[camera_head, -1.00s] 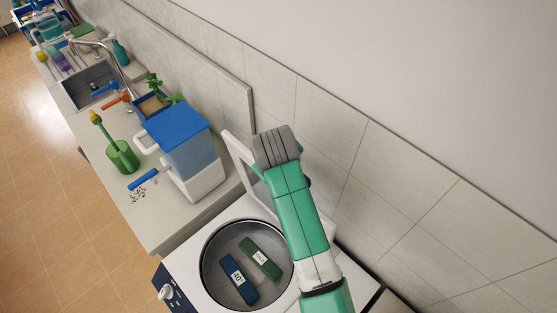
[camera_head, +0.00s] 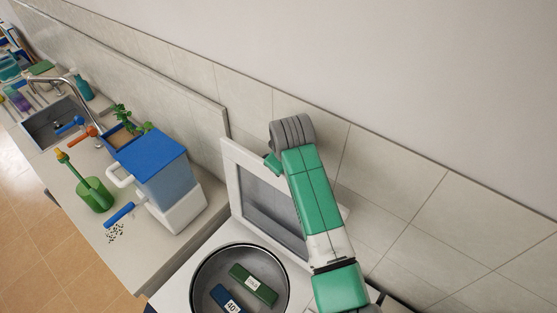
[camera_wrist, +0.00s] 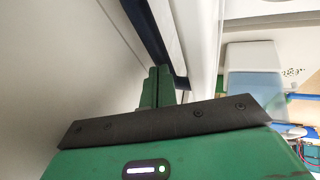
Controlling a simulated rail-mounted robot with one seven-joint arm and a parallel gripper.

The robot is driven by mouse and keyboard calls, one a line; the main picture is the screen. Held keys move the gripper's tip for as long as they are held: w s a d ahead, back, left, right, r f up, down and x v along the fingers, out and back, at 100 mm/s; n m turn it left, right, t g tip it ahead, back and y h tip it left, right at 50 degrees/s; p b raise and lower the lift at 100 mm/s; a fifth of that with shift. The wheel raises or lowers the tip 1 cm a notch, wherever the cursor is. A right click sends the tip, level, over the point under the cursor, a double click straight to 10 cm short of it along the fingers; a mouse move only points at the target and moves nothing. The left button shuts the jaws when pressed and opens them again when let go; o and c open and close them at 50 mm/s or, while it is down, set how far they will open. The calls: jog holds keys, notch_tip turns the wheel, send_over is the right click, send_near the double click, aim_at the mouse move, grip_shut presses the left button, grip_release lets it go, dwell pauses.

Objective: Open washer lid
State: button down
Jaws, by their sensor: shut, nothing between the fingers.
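The washer (camera_head: 185,287) stands at the bottom of the head view with its round drum (camera_head: 206,272) uncovered. Its white-framed lid (camera_head: 232,185) stands raised at the back of the opening, near the tiled wall. My arm crosses in front of the lid's right part and hides it. My gripper (camera_wrist: 157,86) is shut and empty. In the wrist view its green fingers are together, close to the dark edge of a white panel that looks like the lid. I cannot tell whether they touch it. In the head view only a green bit of it (camera_head: 273,164) shows beside the lid's top edge.
A green block (camera_head: 254,285) and a blue block marked 40° (camera_head: 226,299) lie in the drum. The wall is close behind the lid.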

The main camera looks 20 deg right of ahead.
jog(key=d+p+v, duration=0.1)
jog(key=p+v, duration=0.8)
jog(key=v, duration=0.1)
jog(key=shift+w+d+r, duration=0.2)
jog(key=shift+w, duration=0.25)
jog(key=a+r+m+t+y, duration=0.1)
jog(key=a+r+t, duration=0.3)
jog(key=a+r, duration=0.45)
jog(key=a+r+t+y, duration=0.1)
jog(key=a+r+t, duration=0.35)
jog(key=r, duration=0.75)
jog(key=s+a+r+m+t, duration=0.1)
jog(key=s+r+m+t, duration=0.2)
jog(key=s+r, duration=0.8)
jog(key=s+a+r+m+t+h, duration=0.1)
jog(key=s+a+r+m+t, duration=0.1)
jog(key=s+r+t, duration=0.6)
jog(key=s+r, duration=0.4)
jog(key=s, duration=0.1)
jog(key=shift+s+a+r+m, duration=0.15)
jog(key=shift+a+r+m, duration=0.1)
jog(key=shift+m, duration=0.15)
